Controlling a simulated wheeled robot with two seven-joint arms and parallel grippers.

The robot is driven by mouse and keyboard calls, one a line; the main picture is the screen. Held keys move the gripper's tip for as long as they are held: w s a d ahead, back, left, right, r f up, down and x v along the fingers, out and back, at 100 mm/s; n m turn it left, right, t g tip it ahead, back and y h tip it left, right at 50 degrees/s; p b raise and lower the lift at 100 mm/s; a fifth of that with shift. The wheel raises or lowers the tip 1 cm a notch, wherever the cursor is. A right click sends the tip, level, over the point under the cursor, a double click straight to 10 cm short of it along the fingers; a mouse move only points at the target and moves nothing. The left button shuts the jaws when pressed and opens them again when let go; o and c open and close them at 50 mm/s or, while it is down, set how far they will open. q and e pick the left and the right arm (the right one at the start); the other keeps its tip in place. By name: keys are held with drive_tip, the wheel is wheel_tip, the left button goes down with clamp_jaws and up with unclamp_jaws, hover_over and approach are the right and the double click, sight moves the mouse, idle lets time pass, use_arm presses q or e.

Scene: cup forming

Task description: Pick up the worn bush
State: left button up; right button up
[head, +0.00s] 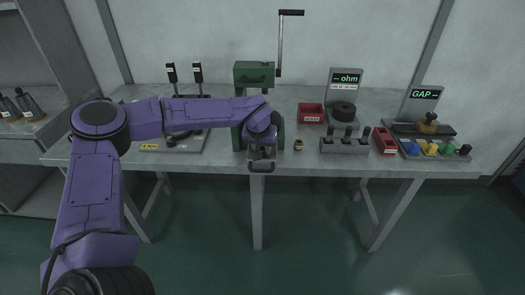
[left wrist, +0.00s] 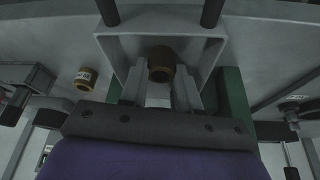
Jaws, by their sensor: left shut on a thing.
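My left gripper (head: 262,153) is at the green press near the table's front edge. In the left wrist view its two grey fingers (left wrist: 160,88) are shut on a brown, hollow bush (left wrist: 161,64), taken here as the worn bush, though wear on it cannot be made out. A grey frame surrounds it in that view. The arm hides this bush in the head view. A second brass-brown bush (head: 298,144) stands apart on the table, right of the gripper; in the left wrist view it carries a white label (left wrist: 86,80). My right gripper is not in view.
The green press (head: 254,76) with a crank handle stands close behind the gripper. A fixture with two black posts stands left.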

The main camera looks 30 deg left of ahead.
use_arm(q)
drive_tip(key=shift+r, duration=0.5)
drive_tip(key=s+d+r, duration=0.8)
drive_tip(key=d+r, duration=0.3)
drive_tip(key=r, duration=0.1)
drive_tip(key=shift+s+b, duration=0.25)
drive_tip(key=shift+b, duration=0.15)
drive_tip(key=shift+d, duration=0.1)
